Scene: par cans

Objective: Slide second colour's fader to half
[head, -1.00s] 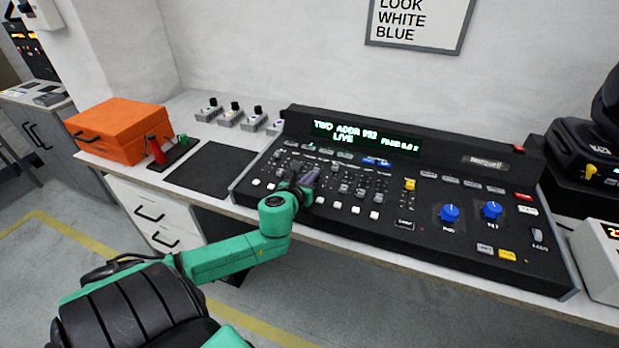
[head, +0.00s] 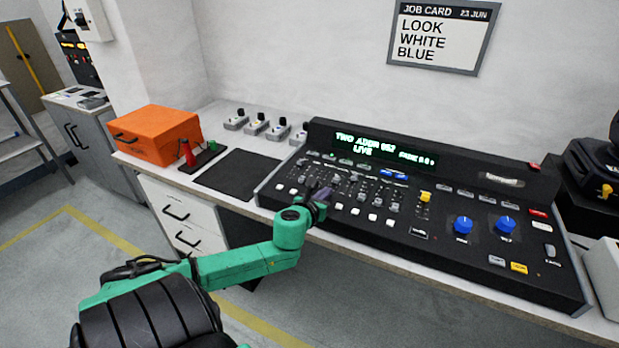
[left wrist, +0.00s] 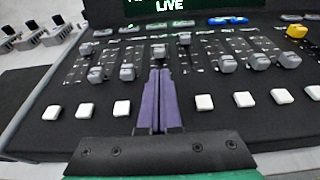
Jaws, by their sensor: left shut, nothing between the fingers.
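The lighting console (head: 450,235) is black, with a row of small grey faders. In the left wrist view, grey fader caps stand at different heights, one (left wrist: 158,50) just beyond my fingertips and another (left wrist: 184,38) farther up to the right. My left gripper (head: 325,191) is over the console's fader area, with its purple fingers together and empty. In the left wrist view the fingers (left wrist: 158,72) point at the fader row; I cannot tell whether they touch a cap. The job card (head: 440,38) on the wall reads LOOK, WHITE, BLUE. My right gripper is out of view.
White buttons (left wrist: 204,102) line the near side of the faders. The lit display (head: 365,147) reads LIVE. Blue knobs (head: 463,224) and a yellow-capped fader (head: 425,197) are to the right. An orange case (head: 160,134) and a dark mat (head: 238,174) lie left of the console.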

